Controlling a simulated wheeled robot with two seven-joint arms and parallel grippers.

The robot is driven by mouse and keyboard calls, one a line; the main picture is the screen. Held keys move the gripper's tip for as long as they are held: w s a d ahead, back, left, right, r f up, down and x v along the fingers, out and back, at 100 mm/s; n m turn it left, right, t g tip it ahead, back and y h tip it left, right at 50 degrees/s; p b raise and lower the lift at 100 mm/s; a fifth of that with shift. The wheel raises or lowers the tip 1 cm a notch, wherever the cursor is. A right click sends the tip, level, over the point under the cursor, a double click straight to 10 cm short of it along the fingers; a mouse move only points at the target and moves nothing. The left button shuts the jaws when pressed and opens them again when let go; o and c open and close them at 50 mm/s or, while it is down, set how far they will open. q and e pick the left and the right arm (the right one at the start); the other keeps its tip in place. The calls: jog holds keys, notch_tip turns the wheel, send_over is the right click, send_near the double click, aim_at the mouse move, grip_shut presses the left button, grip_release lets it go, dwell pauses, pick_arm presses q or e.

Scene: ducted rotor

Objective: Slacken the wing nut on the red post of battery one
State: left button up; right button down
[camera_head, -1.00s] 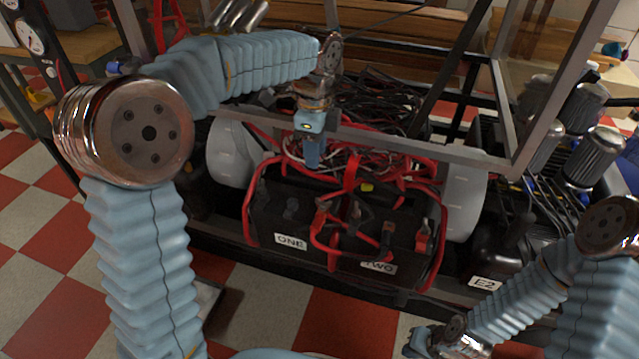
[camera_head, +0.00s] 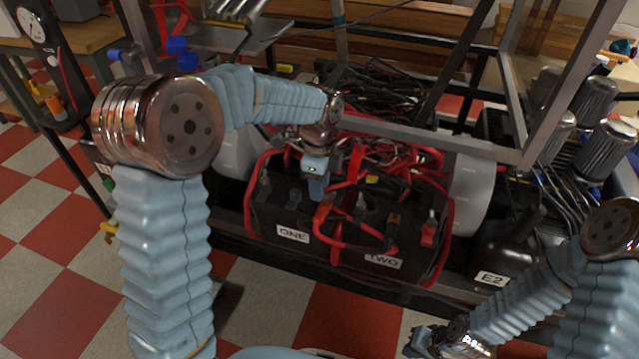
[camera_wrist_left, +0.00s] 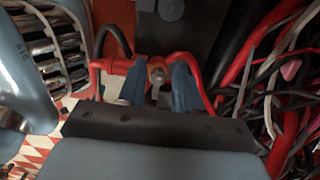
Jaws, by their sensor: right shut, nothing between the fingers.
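Battery one is the black box with the ONE label (camera_head: 292,234), left of battery two with its TWO label (camera_head: 383,260). My left gripper (camera_head: 317,196) points down over battery one's right part and hides what is beneath it. In the left wrist view the blue fingers (camera_wrist_left: 159,90) stand apart. My right gripper (camera_head: 421,342) is shut and empty, low at the front, away from the batteries.
Red cables (camera_head: 328,222) loop over both batteries. A grey frame bar (camera_head: 430,137) crosses behind my left gripper. White rounded housings (camera_head: 470,190) flank the batteries. A black part labelled E2 (camera_head: 490,278) lies at right. Checkered floor is clear in front.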

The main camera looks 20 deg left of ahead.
aim_at(326, 207)
pick_arm(q)
grip_shut()
jog(key=shift+n, duration=0.3)
jog(key=shift+s+r+n+p, duration=0.1)
jog(key=shift+s+n+p, duration=0.05)
jog(key=shift+n+p, duration=0.4)
jog(key=shift+s+n+p, duration=0.2)
jog(key=shift+n+p, duration=0.15)
jog(key=shift+n, duration=0.9)
jog(key=n, duration=0.3)
jog(key=n+p, duration=0.1)
jog(key=shift+s+d+n, duration=0.25)
jog(key=shift+s+n, duration=0.05)
jog(key=n, duration=0.4)
jog(key=d+n+p, duration=0.1)
jog(key=n, duration=0.1)
jog(key=shift+s, duration=0.3)
jog(key=n, duration=0.3)
jog(key=n+p, duration=0.1)
jog(key=n, duration=0.1)
jog(key=shift+d+n, duration=0.4)
jog(key=shift+f, duration=0.2)
